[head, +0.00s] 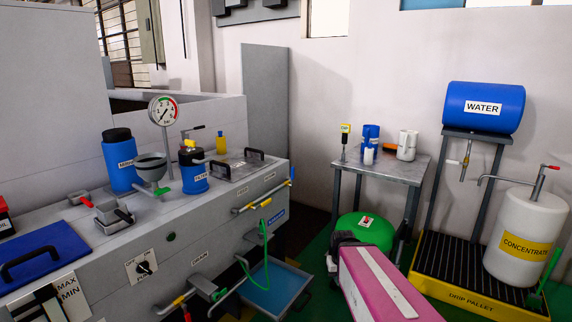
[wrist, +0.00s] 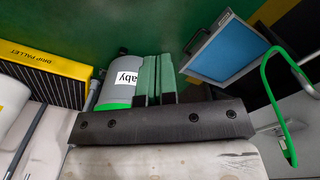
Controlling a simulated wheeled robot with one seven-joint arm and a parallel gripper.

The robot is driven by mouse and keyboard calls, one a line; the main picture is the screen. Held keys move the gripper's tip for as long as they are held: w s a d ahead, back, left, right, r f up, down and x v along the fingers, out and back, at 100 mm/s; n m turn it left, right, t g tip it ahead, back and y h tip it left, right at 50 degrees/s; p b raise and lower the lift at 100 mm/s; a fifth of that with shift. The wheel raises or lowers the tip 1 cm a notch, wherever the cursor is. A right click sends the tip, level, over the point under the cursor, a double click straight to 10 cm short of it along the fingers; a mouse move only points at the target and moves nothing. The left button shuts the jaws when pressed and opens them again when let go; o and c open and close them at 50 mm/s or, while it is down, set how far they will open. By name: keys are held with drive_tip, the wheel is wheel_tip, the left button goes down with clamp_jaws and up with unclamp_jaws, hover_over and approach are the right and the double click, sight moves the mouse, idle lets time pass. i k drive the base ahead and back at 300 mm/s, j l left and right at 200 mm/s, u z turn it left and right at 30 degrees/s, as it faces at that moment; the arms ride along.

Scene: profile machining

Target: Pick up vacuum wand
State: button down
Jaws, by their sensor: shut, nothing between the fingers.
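No vacuum wand can be identified for certain in either view. A round green-topped drum (head: 366,231) with a small white and red label stands on the floor in the head view. In the wrist view, a grey cylinder (wrist: 121,78) with a green band and a label partly reading "aby" shows behind my gripper; a thin grey tube (wrist: 93,95) runs beside it. I cannot tell whether this is the same drum. My gripper (wrist: 158,62) has its two fingers together with nothing between them.
The grey machine bench (head: 225,222) fills the left, with a green hose (head: 264,243) and a blue tray (head: 275,286) at its front. A metal table (head: 385,168) stands behind the drum. The drip pallet (head: 470,300) with the concentrate tank (head: 525,240) is at right.

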sight(402, 236)
drive_tip(key=i+l+z, duration=0.65)
drive_tip(key=k+l+u, duration=0.1)
drive_tip(key=u, duration=1.4)
drive_tip(key=z, duration=1.5)
